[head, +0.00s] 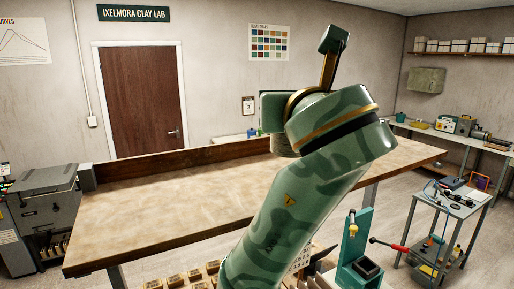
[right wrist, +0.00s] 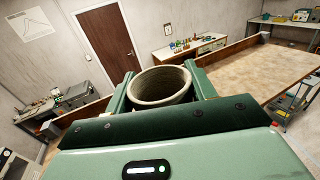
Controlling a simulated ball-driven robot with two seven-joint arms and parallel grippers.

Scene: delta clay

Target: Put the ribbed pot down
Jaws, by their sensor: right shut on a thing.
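The ribbed pot (right wrist: 160,80) shows in the right wrist view as a round, pale grey-beige vessel with a wide open mouth. It sits between the two green fingers of my right gripper (right wrist: 159,88), which is shut on it. Its lower part is hidden behind the gripper body, and its ribs are hard to make out. My left gripper is in neither view.
A long work table (head: 170,200) with a bare beige top and a dark wooden back ledge (head: 190,158) lies behind my arm. A small metal cart (head: 455,202) with tools stands at the right. A grey machine (head: 42,215) stands at the left. A teal press (head: 360,250) is low in front.

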